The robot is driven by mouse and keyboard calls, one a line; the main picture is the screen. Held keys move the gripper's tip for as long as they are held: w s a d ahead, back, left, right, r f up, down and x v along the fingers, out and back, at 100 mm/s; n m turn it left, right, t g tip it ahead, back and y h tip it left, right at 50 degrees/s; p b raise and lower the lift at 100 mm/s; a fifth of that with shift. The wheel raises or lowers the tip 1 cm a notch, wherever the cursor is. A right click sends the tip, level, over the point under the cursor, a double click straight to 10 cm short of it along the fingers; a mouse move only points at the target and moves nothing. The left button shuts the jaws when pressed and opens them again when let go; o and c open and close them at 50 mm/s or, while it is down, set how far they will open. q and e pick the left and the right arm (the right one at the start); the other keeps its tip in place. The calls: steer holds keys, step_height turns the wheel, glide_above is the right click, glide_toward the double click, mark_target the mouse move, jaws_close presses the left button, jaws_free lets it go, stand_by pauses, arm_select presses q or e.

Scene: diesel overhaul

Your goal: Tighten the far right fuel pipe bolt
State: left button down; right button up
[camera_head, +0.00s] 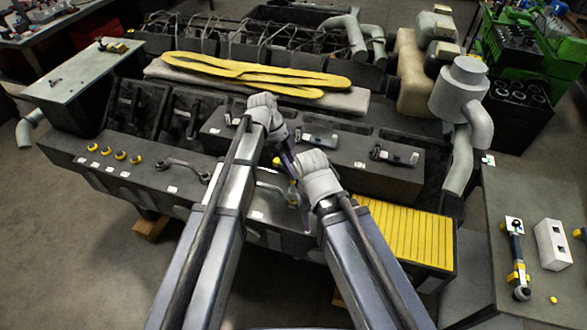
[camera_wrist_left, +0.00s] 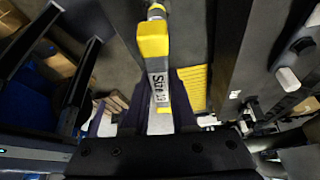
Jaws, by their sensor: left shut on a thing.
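My left gripper (camera_head: 286,160) is over the front of the engine block, near its middle. In the left wrist view it is shut on a grey tool with a yellow block (camera_wrist_left: 154,40) and a printed size label (camera_wrist_left: 159,86). In the head view only small yellow parts of this tool (camera_head: 277,161) show beside the fingers. My right gripper (camera_head: 298,194) is close below and right of it, over the front ledge; its fingers are mostly hidden. A curved fuel pipe (camera_head: 183,165) lies on the ledge to the left. The right-hand pipe and its bolts are largely hidden by my arms.
Several yellow-capped parts (camera_head: 120,155) stand at the ledge's left end. A yellow ribbed panel (camera_head: 405,232) covers the block's right front. A torque wrench (camera_head: 517,258) and a white block (camera_head: 552,245) rest on the right table. Yellow gaskets (camera_head: 255,72) lie on top behind.

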arm_select(q)
steer(key=n+t, duration=0.1)
steer(key=n, duration=0.1)
steer(key=n+t, duration=0.1)
steer(key=n, duration=0.2)
steer(key=shift+s+n+h, duration=0.1)
steer(key=shift+n+h, duration=0.2)
steer(key=n+t, duration=0.2)
steer(key=n, duration=0.3)
steer(key=n+t+y, duration=0.1)
steer(key=n, duration=0.1)
steer(key=n+t, duration=0.1)
steer(key=n, duration=0.2)
steer(key=shift+y, duration=0.4)
steer(key=shift+w+n+t+y, duration=0.1)
steer(key=shift+n+t+y, duration=0.25)
steer(key=shift+n, duration=0.8)
steer(key=shift+w+n+t+y, duration=0.1)
steer(key=shift+n+t+y, duration=0.25)
steer(key=shift+n, duration=0.8)
